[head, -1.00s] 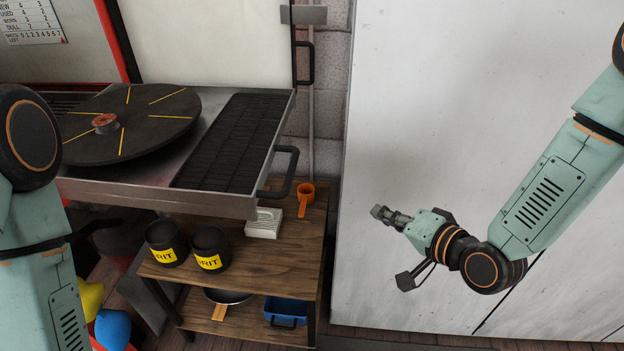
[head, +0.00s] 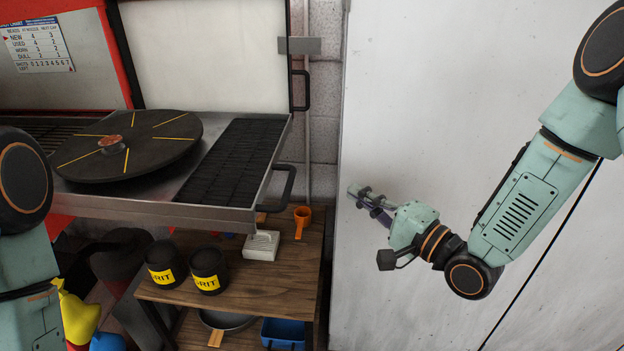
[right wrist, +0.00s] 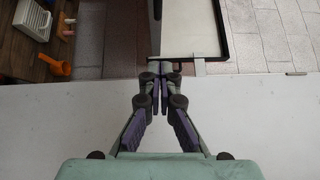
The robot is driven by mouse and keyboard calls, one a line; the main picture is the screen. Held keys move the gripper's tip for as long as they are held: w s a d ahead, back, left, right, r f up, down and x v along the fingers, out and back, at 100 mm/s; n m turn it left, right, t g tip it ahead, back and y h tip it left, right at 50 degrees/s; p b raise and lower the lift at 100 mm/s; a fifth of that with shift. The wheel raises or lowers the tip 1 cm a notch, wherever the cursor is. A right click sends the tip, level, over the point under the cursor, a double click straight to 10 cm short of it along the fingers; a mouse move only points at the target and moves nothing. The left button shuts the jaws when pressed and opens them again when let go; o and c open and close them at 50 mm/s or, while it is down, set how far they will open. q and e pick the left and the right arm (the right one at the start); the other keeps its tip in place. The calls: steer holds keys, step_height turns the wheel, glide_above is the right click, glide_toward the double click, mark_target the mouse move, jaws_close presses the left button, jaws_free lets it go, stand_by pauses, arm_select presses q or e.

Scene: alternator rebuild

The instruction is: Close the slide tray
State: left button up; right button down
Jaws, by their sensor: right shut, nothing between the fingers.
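The slide tray (head: 105,207) is a metal tray that sticks out from the red-edged cabinet in the head view. It carries a dark round turntable (head: 100,150) with yellow lines and a black slatted mat (head: 228,160). A dark loop handle (head: 290,185) stands out at its right end. My right gripper (head: 357,192) is shut and empty. It is in front of the pale wall panel, right of the handle with a gap between them. Its closed fingers (right wrist: 160,88) also show in the right wrist view. My left arm is at the left edge; its gripper is out of view.
A wooden shelf stand (head: 240,285) below the tray holds two dark grit tubs (head: 208,270), a white block (head: 262,245) and an orange scoop (head: 301,217). A blue bin (head: 284,334) is lower down. The large pale panel (head: 440,120) stands close on the right.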

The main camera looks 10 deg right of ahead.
arm_select(q)
steer(key=shift+w+f+b, duration=0.25)
steer(key=shift+f+b, duration=0.65)
steer(key=shift+f, duration=0.2)
arm_select(e)
steer(key=w+a, duration=0.7)
steer(key=shift+w+a, duration=0.3)
steer(key=shift+a, duration=0.1)
arm_select(q)
steer(key=shift+w, duration=0.1)
arm_select(e)
steer(key=shift+w, duration=0.15)
arm_select(q)
steer(key=shift+a, duration=0.1)
arm_select(e)
steer(key=shift+r, duration=0.1)
